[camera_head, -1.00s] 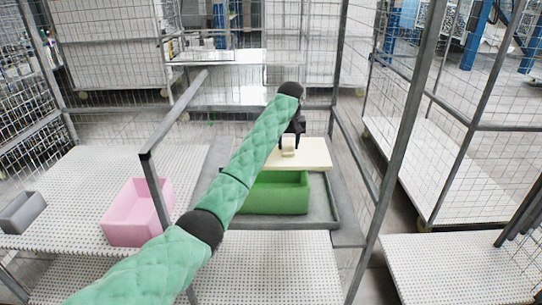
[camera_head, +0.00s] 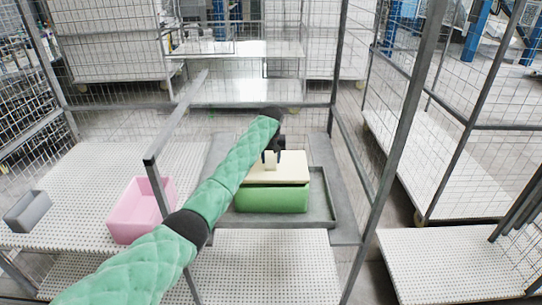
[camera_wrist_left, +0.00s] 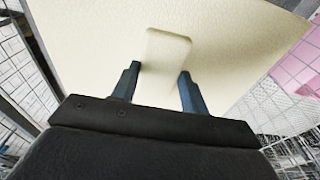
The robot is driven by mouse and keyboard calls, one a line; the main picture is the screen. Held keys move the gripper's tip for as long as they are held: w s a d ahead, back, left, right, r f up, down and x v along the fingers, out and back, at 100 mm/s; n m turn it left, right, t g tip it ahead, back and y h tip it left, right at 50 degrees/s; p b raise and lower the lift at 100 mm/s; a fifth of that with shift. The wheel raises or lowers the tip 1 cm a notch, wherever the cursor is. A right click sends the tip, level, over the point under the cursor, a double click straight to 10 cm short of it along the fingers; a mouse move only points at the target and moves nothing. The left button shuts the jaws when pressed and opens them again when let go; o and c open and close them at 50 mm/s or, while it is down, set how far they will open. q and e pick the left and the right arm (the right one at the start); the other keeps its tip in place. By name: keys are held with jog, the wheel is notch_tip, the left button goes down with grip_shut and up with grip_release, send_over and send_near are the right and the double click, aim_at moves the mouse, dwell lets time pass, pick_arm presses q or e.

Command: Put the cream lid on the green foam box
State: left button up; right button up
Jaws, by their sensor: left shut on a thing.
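The cream lid (camera_head: 292,173) lies flat over the green foam box (camera_head: 272,200), covering its open top. I cannot tell whether the lid touches the rim all round. My left gripper (camera_head: 271,156) is shut on the lid's raised cream handle, from above. In the left wrist view the left gripper (camera_wrist_left: 158,88) has one dark finger on each side of the handle, and the lid (camera_wrist_left: 230,40) fills most of the picture. The box is hidden there. My right gripper is not in view.
The box stands in a grey tray (camera_head: 325,205). A pink box (camera_head: 135,218) and a small grey box (camera_head: 27,212) stand on the perforated white surface to the left. Grey posts and rails (camera_head: 158,190) frame the area. The perforated surface in front of the tray is clear.

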aim_at(271, 162)
pick_arm(q)
jog(key=shift+f, duration=0.2)
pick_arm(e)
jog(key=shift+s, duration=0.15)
pick_arm(q)
jog(key=shift+f, duration=0.1)
jog(key=o, duration=1.2)
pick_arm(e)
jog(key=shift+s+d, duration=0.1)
pick_arm(q)
jog(key=shift+r, duration=0.25)
jog(key=r+b, duration=0.1)
jog(key=r, duration=0.1)
jog(key=r+b, duration=0.1)
jog(key=r, duration=0.1)
jog(key=r+b, duration=0.2)
jog(key=shift+s+r, duration=0.1)
jog(key=shift+s, duration=0.25)
jog(key=shift+s+r+b, duration=0.2)
jog(key=shift+r+b, duration=0.25)
jog(key=shift+r, duration=0.95)
jog(key=shift+s+r+b, duration=0.15)
jog(key=shift+r+b, duration=0.3)
jog(key=shift+r, duration=0.9)
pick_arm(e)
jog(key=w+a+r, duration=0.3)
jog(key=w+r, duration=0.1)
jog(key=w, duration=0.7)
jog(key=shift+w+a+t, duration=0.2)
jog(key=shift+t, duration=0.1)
